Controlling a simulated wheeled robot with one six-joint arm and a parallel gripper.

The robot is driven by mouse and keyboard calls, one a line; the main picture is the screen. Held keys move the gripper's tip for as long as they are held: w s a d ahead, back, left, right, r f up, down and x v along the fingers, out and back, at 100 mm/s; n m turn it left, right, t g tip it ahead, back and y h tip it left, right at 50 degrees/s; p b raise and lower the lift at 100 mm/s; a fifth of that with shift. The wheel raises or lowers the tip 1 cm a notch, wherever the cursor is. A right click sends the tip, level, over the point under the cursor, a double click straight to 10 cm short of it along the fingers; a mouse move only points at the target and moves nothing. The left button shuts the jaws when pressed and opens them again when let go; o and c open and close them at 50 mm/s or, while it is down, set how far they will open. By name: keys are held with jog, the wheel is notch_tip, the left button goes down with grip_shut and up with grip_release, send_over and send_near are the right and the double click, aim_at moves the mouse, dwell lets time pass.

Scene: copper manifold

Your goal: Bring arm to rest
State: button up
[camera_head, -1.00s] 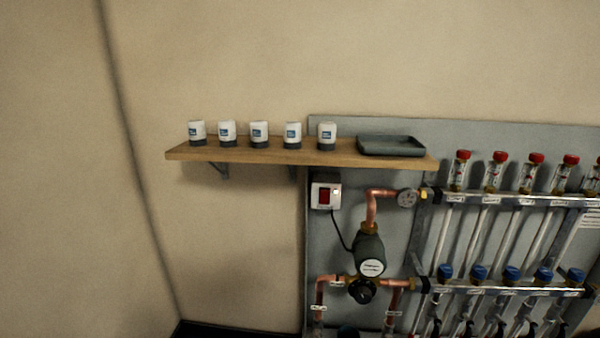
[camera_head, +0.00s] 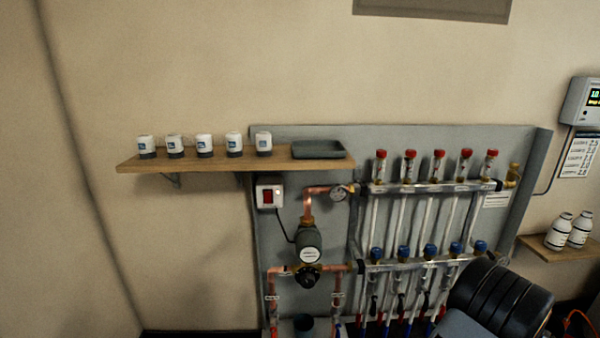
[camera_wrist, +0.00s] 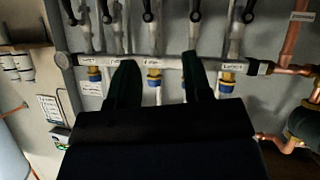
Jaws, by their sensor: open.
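My gripper (camera_wrist: 160,78) shows in the wrist view with its two dark fingers apart and nothing held. The manifold's lower bar (camera_wrist: 120,62) runs behind the fingers, with a blue cap (camera_wrist: 154,82) seen in the gap between them. How far the fingertips are from the bar is hard to tell. In the head view, a dark, thick part of my arm (camera_head: 503,303) is at the lower right, in front of the manifold (camera_head: 420,265). My gripper cannot be made out there.
A wooden shelf (camera_head: 215,163) bears several white-and-dark actuators (camera_head: 204,146) and a dark tray (camera_head: 319,150). A copper pump group (camera_head: 309,245) is left of the manifold. White bottles (camera_head: 559,231) stand on a small shelf at right, below a wall controller (camera_head: 583,102).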

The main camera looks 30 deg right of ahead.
jog(key=w+a+r+n+g+p, duration=0.1)
jog(key=w+a+r+p, duration=0.15)
jog(key=w+r, duration=0.4)
jog(key=w+a+r+n+g+p, duration=0.1)
jog(key=w+a+r+p, duration=0.1)
jog(key=w+r+p, duration=0.35)
jog(key=w+a+r+y+p, duration=0.1)
jog(key=w+a+r+p, duration=0.25)
jog(key=a+r, duration=0.35)
jog(key=w+a+r+y+p, duration=0.1)
jog(key=w+a+r+p, duration=0.1)
jog(key=w+a+r, duration=0.55)
jog(key=s+a+r+n+g+y+p, duration=0.1)
jog(key=s+a+r+y+p, duration=0.1)
jog(key=a+r, duration=0.3)
jog(key=s+a+r+n+g+y+p, duration=0.1)
jog(key=s+a+r+y+p, duration=0.1)
jog(key=a, duration=1.1)
jog(key=s+a+r+n+g+y+p, duration=0.1)
jog(key=s+a+r+p, duration=0.3)
jog(key=a+r, duration=0.5)
jog(key=shift+s+a+n+y+p, duration=0.15)
jog(key=shift+a+n+y+p, duration=0.2)
jog(key=shift+n+y+p, duration=0.2)
